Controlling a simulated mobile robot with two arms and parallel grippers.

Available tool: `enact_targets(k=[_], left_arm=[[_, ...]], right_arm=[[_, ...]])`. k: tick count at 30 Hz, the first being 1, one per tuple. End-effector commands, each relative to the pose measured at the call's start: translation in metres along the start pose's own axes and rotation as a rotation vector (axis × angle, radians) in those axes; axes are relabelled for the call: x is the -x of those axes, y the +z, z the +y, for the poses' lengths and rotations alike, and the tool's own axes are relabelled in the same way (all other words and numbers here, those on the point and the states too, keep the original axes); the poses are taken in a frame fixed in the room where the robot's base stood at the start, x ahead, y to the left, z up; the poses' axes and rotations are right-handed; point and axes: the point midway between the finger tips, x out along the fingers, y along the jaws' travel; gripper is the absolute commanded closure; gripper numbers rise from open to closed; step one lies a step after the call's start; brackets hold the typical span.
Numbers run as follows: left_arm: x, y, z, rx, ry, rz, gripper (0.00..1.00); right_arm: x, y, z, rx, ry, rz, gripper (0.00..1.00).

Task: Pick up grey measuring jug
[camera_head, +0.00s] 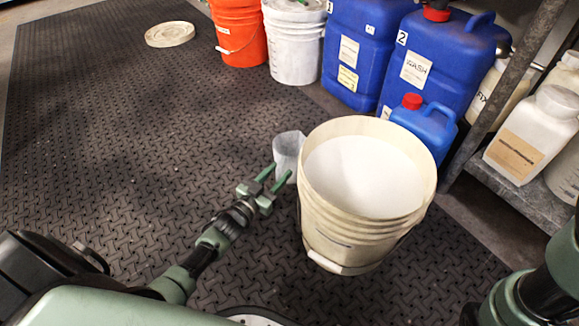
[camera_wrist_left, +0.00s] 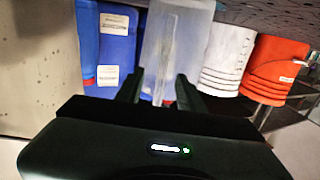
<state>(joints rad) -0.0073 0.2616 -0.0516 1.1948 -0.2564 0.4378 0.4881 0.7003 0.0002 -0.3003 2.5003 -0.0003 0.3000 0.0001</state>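The grey measuring jug (camera_head: 288,147) is translucent and stands on the dark mat, close against the left side of the big cream bucket (camera_head: 315,215). My left gripper (camera_head: 277,175) is open just in front of the jug, its two green fingers apart and pointing at it. In the left wrist view the jug (camera_wrist_left: 178,45) shows beyond and between the fingertips of the left gripper (camera_wrist_left: 160,90). I cannot tell whether a finger touches it. My right gripper is out of view; only part of my right arm shows at the lower right.
The cream bucket is full of white material. Blue canisters (camera_head: 435,62), a white bucket (camera_head: 295,45) and an orange bucket (camera_head: 238,35) stand behind. A round lid (camera_head: 170,34) lies far left. A shelf (camera_head: 520,180) with bottles is right. The mat (camera_head: 110,140) at left is clear.

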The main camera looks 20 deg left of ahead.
Motion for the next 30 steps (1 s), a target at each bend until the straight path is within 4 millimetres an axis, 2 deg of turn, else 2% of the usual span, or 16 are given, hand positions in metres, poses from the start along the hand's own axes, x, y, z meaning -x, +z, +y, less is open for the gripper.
enact_targets(k=[4, 5, 6, 9, 30], left_arm=[[0.0, -0.0011, 0.0, 0.0, 0.0, 0.0, 0.62], [0.0, -0.0012, 0.0, 0.0, 0.0, 0.0, 0.65], [0.0, -0.0012, -0.0001, 0.0, 0.0, 0.0, 0.76], [0.0001, -0.0011, -0.0001, 0.0, 0.0, 0.001, 1.0], [0.0002, -0.0008, -0.0001, 0.0, 0.0, 0.0, 1.0]], right_arm=[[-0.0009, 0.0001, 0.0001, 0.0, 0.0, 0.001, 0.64], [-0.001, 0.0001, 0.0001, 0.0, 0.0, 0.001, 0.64], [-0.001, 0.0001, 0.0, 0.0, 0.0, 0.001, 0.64], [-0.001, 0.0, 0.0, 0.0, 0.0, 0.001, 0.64], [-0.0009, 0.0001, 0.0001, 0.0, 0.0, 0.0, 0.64]])
